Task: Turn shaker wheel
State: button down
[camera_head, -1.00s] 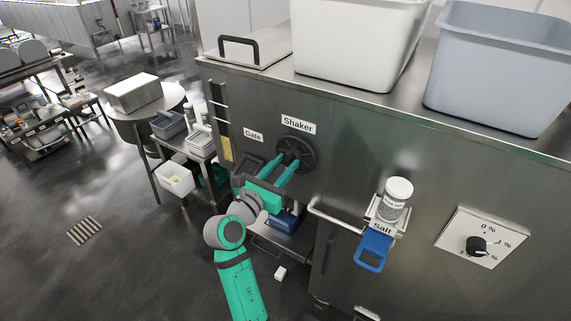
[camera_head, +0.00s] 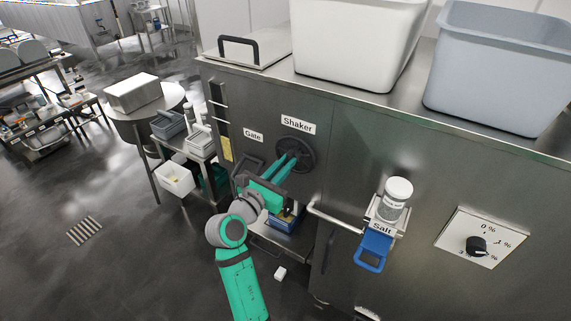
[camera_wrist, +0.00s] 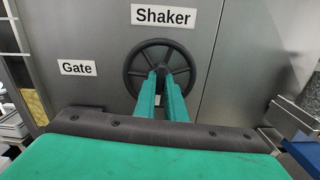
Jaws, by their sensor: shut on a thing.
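The shaker wheel (camera_head: 296,152) is a dark spoked handwheel on the steel machine front, below the "Shaker" label (camera_head: 298,123). My green gripper (camera_head: 288,161) reaches up to the wheel from the lower left. In the wrist view its two fingers (camera_wrist: 162,82) extend to the middle of the wheel and are shut on its inner part. The fingers cover the hub and lower spokes, so the exact contact is hidden.
The "Gate" label (camera_head: 253,135) is left of the wheel. A blue container (camera_head: 287,221) sits below my gripper. A salt jar (camera_head: 396,195) and blue-handled scoop (camera_head: 373,250) are to the right, beside a metal rail handle (camera_head: 334,217). A dial (camera_head: 477,246) is further right.

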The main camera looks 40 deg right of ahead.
jog(key=m, duration=1.3)
jog(key=f+m, duration=0.1)
jog(key=m, duration=0.6)
jog(key=shift+s+m, duration=0.3)
dwell(0.5)
jog(key=c, duration=1.8)
grip_release()
